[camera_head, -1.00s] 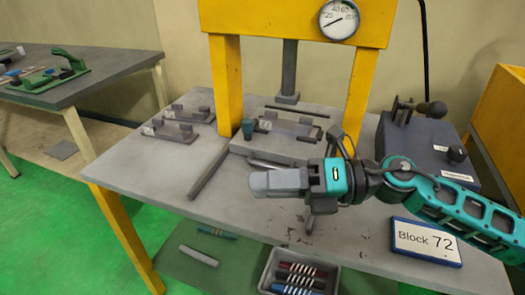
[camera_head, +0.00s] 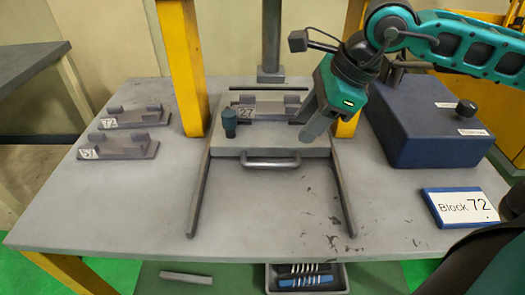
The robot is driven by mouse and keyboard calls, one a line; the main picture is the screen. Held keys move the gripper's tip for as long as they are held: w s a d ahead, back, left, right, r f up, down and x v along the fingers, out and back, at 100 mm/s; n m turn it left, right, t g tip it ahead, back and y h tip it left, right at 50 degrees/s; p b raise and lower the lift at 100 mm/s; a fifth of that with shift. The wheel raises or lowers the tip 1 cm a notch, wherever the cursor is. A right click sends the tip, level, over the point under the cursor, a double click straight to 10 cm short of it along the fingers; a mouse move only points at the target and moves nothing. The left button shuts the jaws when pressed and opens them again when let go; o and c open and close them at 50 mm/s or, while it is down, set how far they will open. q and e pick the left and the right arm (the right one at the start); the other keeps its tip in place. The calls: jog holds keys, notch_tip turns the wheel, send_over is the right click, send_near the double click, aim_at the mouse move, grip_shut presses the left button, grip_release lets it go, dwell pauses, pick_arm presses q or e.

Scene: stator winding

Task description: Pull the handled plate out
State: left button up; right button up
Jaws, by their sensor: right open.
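The handled plate (camera_head: 228,143) is a grey slab under the yellow press frame, between two dark rails. Its bar handle (camera_head: 270,162) faces the front edge of the table. A block marked 27 (camera_head: 262,110) and a dark green knob (camera_head: 229,121) are on the plate. My right gripper (camera_head: 312,135) points down over the plate's right front part, right of the handle and apart from it. It is open, though its fingers overlap from this angle. My left gripper is not in view.
Two grey blocks marked 72 (camera_head: 135,117) and 57 (camera_head: 125,147) lie at the left. A dark blue box (camera_head: 435,125) and a "Block 72" sign (camera_head: 460,207) stand at the right. The table between the rails (camera_head: 265,205) is clear in front of the handle.

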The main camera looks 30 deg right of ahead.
aim_at(275, 163)
jog(key=x, duration=0.4)
jog(key=b+x, duration=0.1)
jog(key=x, duration=0.7)
jog(key=shift+w+d+f, duration=0.2)
jog(key=shift+f, duration=0.15)
grip_shut()
